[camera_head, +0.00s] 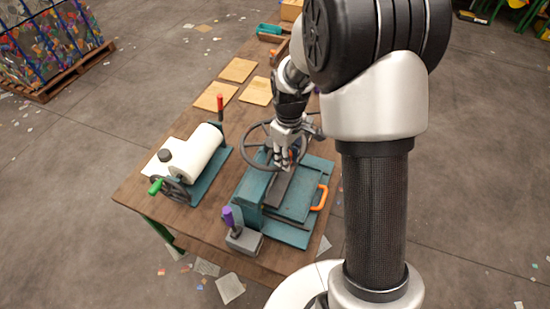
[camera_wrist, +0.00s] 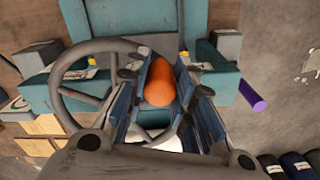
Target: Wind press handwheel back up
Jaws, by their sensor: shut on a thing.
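The press (camera_head: 305,205) is a teal machine on the wooden table, with a dark grey handwheel (camera_head: 247,131) above it. The wheel's rim also shows at the left of the wrist view (camera_wrist: 62,102). My gripper (camera_head: 285,160) is over the wheel's near right side in the head view. In the wrist view, an orange knob (camera_wrist: 158,85) sits between the two fingers of my gripper (camera_wrist: 160,88), and they are shut on it. My fingers and wrist hide part of the wheel and its hub.
An orange loop handle (camera_head: 321,197) is on the press's right side. A grey box with a purple lever (camera_head: 229,217) stands at the table's near edge. A white-roller machine (camera_head: 197,152) with a green crank is to the left. Several wooden squares (camera_head: 237,70) lie farther back.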

